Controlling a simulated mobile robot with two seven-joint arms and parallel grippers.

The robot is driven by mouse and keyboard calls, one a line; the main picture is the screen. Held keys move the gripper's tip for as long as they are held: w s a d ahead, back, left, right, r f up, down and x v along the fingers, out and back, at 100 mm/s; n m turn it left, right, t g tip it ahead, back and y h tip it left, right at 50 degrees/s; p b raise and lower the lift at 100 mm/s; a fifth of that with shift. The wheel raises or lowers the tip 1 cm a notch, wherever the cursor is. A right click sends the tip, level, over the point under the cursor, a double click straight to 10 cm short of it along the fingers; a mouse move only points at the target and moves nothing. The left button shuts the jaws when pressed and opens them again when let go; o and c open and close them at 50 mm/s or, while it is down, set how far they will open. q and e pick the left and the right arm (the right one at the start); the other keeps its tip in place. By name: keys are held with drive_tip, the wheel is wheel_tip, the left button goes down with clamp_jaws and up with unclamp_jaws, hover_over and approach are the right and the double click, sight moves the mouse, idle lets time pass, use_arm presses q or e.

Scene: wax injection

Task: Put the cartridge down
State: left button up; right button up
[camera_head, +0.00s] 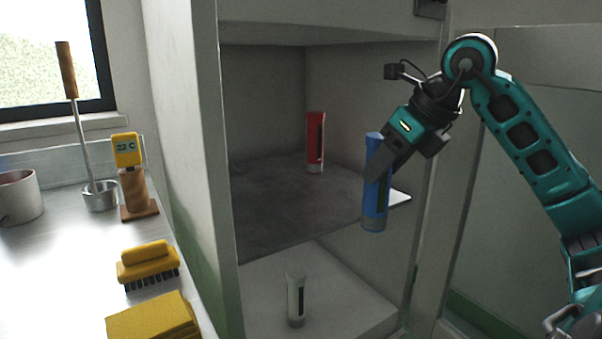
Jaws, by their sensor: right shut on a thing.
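A blue cartridge (375,210) is upright in my right gripper (376,172), which is shut on it. The gripper comes from the upper right and holds the cartridge in front of the cabinet's dark middle shelf (290,205), near its right front. Whether the cartridge's base touches anything is hard to tell; it hangs below the shelf's level in the picture. A red cartridge (315,145) stands on the dark shelf toward the back. A pale grey-green cartridge (296,298) stands on the lower white shelf (345,310). My left gripper is not in view.
The cabinet's left side wall (205,120) stands between the shelves and a counter. On the counter are a yellow brush (148,262), a yellow block (152,318), a 22 C thermometer (128,150), a ladle (100,196) and a pot (20,198). The dark shelf's left and middle are clear.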

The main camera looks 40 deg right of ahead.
use_arm(q)
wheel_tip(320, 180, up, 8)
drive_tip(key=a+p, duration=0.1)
drive_tip(key=p, duration=1)
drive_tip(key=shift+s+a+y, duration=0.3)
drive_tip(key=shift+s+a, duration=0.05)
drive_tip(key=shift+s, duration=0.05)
use_arm(e)
drive_tip(key=w+a+f, duration=0.1)
drive_tip(key=w, duration=1.5)
drive_tip(key=shift+w+a+f, duration=0.15)
drive_tip(key=shift+w+f, duration=0.05)
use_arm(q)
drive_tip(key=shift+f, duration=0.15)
use_arm(e)
drive_tip(key=shift+f, duration=0.1)
drive_tip(key=o, duration=1.2)
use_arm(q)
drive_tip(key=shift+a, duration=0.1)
use_arm(e)
drive_tip(key=shift+o, duration=0.6)
